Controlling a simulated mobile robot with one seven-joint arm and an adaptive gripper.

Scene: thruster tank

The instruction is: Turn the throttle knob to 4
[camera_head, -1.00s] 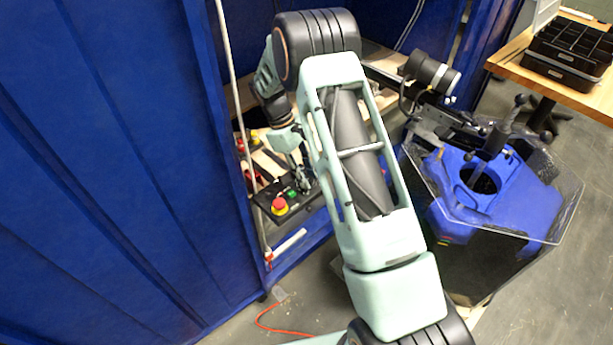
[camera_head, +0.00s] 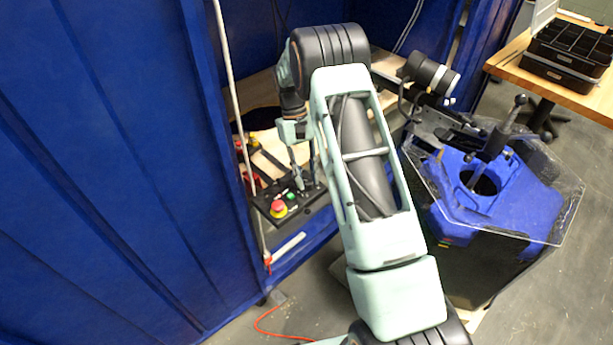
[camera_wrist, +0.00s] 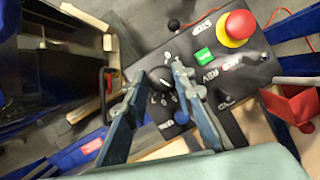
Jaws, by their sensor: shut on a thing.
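The throttle knob (camera_wrist: 161,76) is a dark round knob on the black control panel (camera_wrist: 150,58), with white dial marks beside it. My gripper (camera_wrist: 159,71) has one finger on either side of the knob and is shut on it. In the head view my gripper (camera_head: 304,178) points down at the panel (camera_head: 262,197), behind the green button. The knob is not clear there. The knob's pointer and the number it stands at cannot be read.
A red emergency stop on a yellow base (camera_wrist: 238,28) and a green button (camera_wrist: 202,57) stand close to my fingers. A blue curtain (camera_head: 110,170) hangs at the left in the head view.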

